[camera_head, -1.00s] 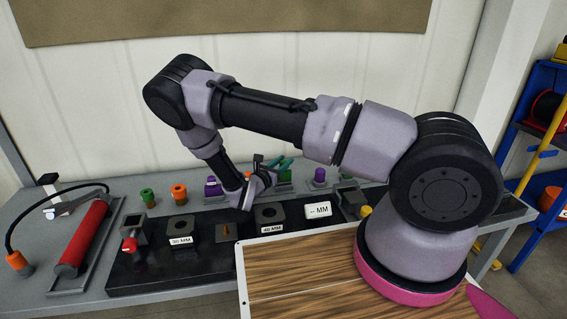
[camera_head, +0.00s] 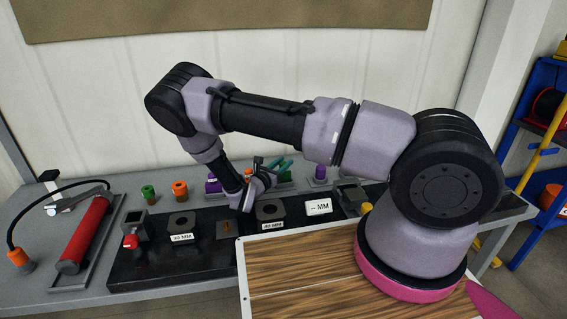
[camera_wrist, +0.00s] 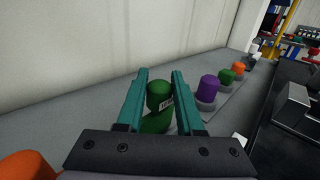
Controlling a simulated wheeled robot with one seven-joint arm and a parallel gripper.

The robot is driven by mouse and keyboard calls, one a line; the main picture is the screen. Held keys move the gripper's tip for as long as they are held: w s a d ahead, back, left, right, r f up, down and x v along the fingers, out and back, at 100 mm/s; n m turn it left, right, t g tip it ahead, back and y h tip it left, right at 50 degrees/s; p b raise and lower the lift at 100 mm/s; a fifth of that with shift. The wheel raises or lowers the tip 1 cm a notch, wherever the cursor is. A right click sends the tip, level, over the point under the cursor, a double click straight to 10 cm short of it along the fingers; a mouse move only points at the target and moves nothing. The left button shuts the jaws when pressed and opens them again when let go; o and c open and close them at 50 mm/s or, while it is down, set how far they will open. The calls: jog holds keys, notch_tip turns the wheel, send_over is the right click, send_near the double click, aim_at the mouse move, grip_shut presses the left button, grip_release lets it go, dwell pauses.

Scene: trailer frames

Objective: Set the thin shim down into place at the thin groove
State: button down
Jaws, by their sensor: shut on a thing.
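My gripper (camera_head: 279,167) is low over the back of the bench, its teal fingers pointing right and away. In the wrist view, the fingers are shut on a green knobbed plug (camera_wrist: 159,97) with a white label. Its lower part reaches down to the grey surface or just above it; I cannot tell if it touches. No shim shows in the fingers.
Beside the plug, a purple plug (camera_wrist: 208,88) stands close right. Dark blocks with round holes, one labelled 40 MM (camera_head: 271,211), line the base. A red cylinder (camera_head: 85,233) with a hose lies left. A wooden board (camera_head: 300,265) fills the front.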

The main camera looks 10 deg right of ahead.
jog(key=shift+s+d+f, duration=0.15)
jog(key=shift+s+d, duration=0.05)
jog(key=shift+r, duration=0.6)
jog(key=shift+w+a+r, duration=0.1)
jog(key=shift+w, duration=0.05)
dwell(0.7)
jog(key=shift+f, duration=0.45)
dwell(0.8)
